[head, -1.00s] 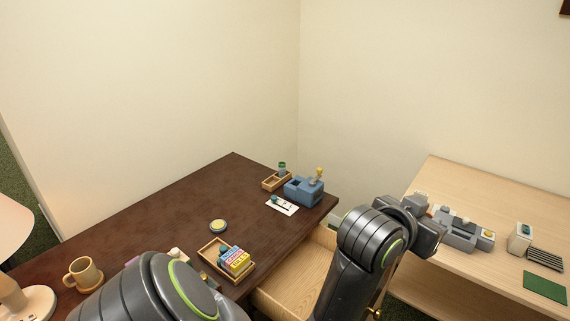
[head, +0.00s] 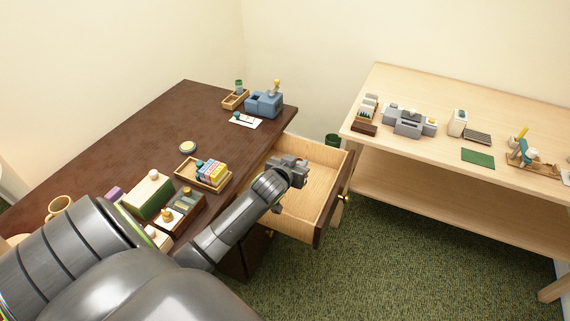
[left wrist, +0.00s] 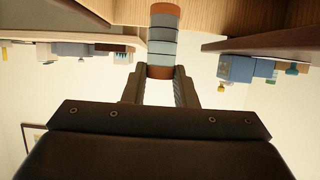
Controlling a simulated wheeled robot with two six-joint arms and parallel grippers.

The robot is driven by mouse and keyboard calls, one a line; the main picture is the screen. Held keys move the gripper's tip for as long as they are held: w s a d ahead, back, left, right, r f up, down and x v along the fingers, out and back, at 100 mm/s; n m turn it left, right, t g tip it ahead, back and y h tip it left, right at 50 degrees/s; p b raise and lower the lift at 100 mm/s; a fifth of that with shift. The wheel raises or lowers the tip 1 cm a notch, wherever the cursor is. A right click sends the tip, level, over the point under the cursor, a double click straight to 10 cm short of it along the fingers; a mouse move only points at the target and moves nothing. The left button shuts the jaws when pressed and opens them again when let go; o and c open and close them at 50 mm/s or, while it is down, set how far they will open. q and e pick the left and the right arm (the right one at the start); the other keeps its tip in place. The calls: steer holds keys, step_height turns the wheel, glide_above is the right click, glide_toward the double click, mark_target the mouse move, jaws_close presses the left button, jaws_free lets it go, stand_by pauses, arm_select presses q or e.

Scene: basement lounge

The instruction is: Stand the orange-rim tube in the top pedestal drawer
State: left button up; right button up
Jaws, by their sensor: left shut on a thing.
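My left gripper (head: 291,172) is over the open top pedestal drawer (head: 330,160), whose inside is pale wood and whose front is dark. In the left wrist view, my left gripper (left wrist: 161,78) is shut on the orange-rim tube (left wrist: 163,42), a grey-blue banded cylinder with orange-brown ends. One end is between the fingers and the other points toward the pale wood of the drawer. In the head view the gripper hides most of the tube, and I cannot tell whether it touches the drawer floor. My right gripper is not in view.
The dark desk (head: 150,130) beside the drawer holds a tray of colored boxes (head: 205,173), a round tin (head: 188,147) and a blue device (head: 264,103). A pale table (head: 380,150) with several items stands to the right. Green carpet between them is clear.

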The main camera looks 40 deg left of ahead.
arm_select(q)
step_height(320, 180, down, 8)
steer(key=b, duration=0.1)
stand_by(0.4)
steer(key=shift+f+b, duration=0.45)
steer(key=shift+f, duration=0.1)
steer(key=o, duration=1)
steer(key=shift+c, duration=0.2)
steer(key=shift+r, duration=0.15)
